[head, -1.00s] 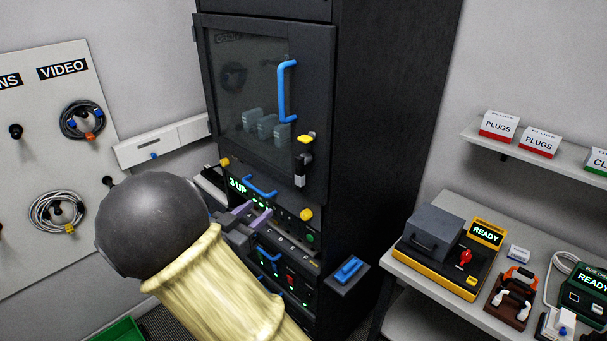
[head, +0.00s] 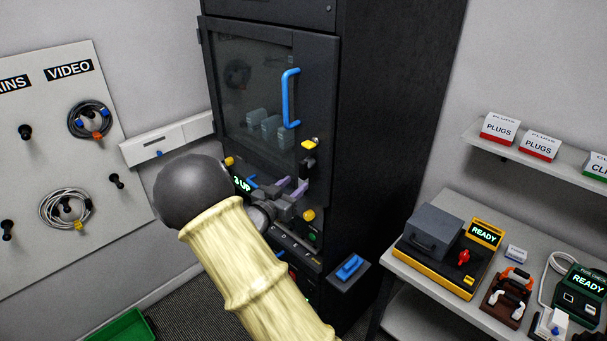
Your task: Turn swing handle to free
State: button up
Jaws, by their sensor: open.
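The swing handle (head: 309,164) is a small dark lever under a yellow piece (head: 309,144) on the right side of the black cabinet's glass door (head: 262,95). Its lower part is close to my gripper's fingers. My gripper (head: 292,187) has two purple-tipped fingers, open and apart, pointing up and right just below the handle. I cannot tell whether a finger touches the handle. The door is closed, with a blue pull handle (head: 287,98) above the swing handle.
Below the door are yellow knobs (head: 308,215) and a lit "3 UP" panel (head: 243,184). A bench (head: 451,205) with devices stands at right. A cable board (head: 62,150) hangs at left.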

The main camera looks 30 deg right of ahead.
aim_at(306, 176)
jog(key=p+x, duration=0.1)
jog(key=x, duration=0.2)
jog(key=shift+w+d, duration=0.2)
jog(key=shift+d, duration=0.05)
jog(key=shift+c, duration=0.2)
